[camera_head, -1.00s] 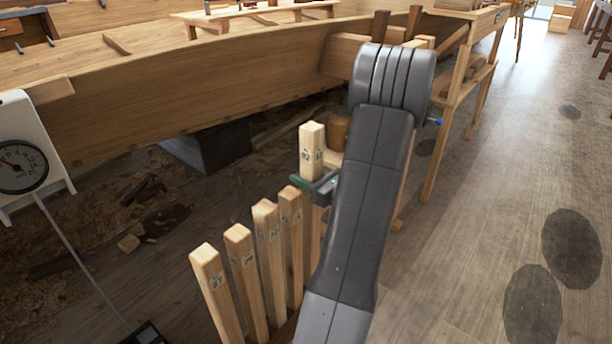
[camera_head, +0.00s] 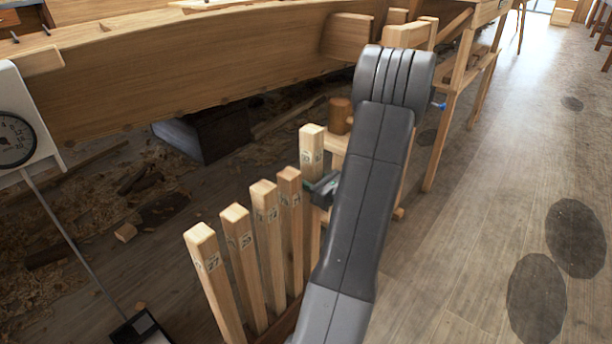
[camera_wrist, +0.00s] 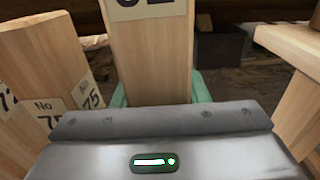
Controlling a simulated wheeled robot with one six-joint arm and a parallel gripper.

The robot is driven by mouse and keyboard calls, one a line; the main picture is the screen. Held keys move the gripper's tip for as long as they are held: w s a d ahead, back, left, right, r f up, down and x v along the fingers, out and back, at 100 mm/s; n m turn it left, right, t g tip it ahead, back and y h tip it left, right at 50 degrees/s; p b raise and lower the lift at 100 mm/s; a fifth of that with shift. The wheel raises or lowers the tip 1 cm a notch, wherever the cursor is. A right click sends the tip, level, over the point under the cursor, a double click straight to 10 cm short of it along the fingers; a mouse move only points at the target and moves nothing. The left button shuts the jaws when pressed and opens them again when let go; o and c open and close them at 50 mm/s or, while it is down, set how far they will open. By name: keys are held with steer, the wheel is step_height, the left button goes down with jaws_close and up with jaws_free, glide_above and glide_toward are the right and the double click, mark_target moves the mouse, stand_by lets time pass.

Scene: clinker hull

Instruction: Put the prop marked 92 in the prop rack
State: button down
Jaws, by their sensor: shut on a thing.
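The prop marked 92 (camera_head: 312,148) is a square pale wooden post standing upright, its top above the neighbouring props. My gripper (camera_head: 318,187) is shut on it below its label, with green jaw pads. In the wrist view the prop (camera_wrist: 152,55) stands between the pads, and only the lower part of its number shows. The prop rack (camera_head: 287,326) shows as a brown edge low down, mostly hidden by my arm. Several labelled props stand in a row to the left, the nearest marked 75 (camera_head: 289,190). The lower end of prop 92 is hidden.
A wooden hull (camera_head: 200,85) runs across the back. A round wooden mallet-like piece (camera_head: 340,116) sits on a bench just behind the held prop. A white dial gauge (camera_head: 20,130) stands at left.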

mark_target(307, 198)
steer(key=shift+f+b, duration=0.4)
steer(key=shift+f, duration=3.2)
steer(key=c, duration=0.7)
jaws_free()
steer(key=shift+c, duration=0.2)
steer(key=shift+f, duration=0.1)
steer(key=shift+d, duration=0.1)
steer(key=p+v, duration=0.4)
steer(key=v, duration=0.9)
steer(key=shift+s+d, duration=0.25)
